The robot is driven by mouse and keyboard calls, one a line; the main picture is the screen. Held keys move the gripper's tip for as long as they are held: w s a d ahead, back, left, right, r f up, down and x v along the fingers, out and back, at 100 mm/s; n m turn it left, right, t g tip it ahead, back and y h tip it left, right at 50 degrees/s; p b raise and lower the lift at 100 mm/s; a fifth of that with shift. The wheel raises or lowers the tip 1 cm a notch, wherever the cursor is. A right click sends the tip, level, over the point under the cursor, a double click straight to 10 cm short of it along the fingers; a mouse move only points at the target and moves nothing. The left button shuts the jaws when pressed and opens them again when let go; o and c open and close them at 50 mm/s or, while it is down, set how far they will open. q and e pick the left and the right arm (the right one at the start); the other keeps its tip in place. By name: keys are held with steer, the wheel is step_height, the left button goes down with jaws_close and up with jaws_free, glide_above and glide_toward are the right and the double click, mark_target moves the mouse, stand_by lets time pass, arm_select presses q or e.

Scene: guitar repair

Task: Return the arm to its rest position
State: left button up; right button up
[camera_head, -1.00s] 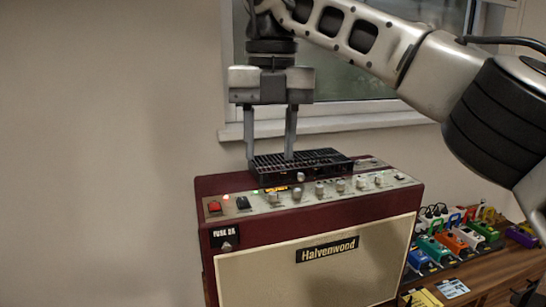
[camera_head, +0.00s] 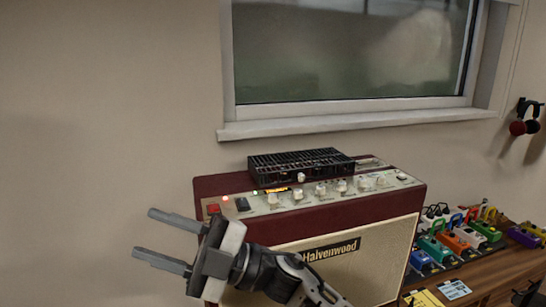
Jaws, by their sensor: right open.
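My right gripper (camera_head: 163,238) is in front of the left end of the amplifier, at the lower left of the head view. Its two fingers point left and are spread apart with nothing between them. My right arm comes up from the bottom of the picture and covers the amplifier's lower left front. My left gripper is not in view.
The dark red amplifier (camera_head: 370,250) with a cream front stands in the middle. A black slatted box (camera_head: 300,166) sits on its top behind the knobs. Several coloured pedals (camera_head: 452,241) stand on a wooden surface at the right. A window (camera_head: 350,60) is behind.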

steer(key=w+d+f+m+t+h, duration=0.2)
steer(key=d+f+m+t+h, duration=0.5)
steer(key=m+t, duration=0.4)
steer(key=w+d+f+m+t+h, duration=0.2)
steer(key=d+f+m+t+h, duration=0.2)
steer(key=d+f+m+t, duration=0.7)
steer(key=s+d+f+m+g+h, duration=0.4)
steer(key=s+d+f, duration=0.1)
steer(key=s+f, duration=0.2)
steer(key=s+d+f+m+g+h, duration=0.4)
steer(key=s+d+f+g, duration=0.1)
steer(key=s+f, duration=0.3)
steer(key=shift+s+d+f+h, duration=0.25)
steer(key=shift+s+d, duration=0.2)
steer(key=shift+s, duration=0.25)
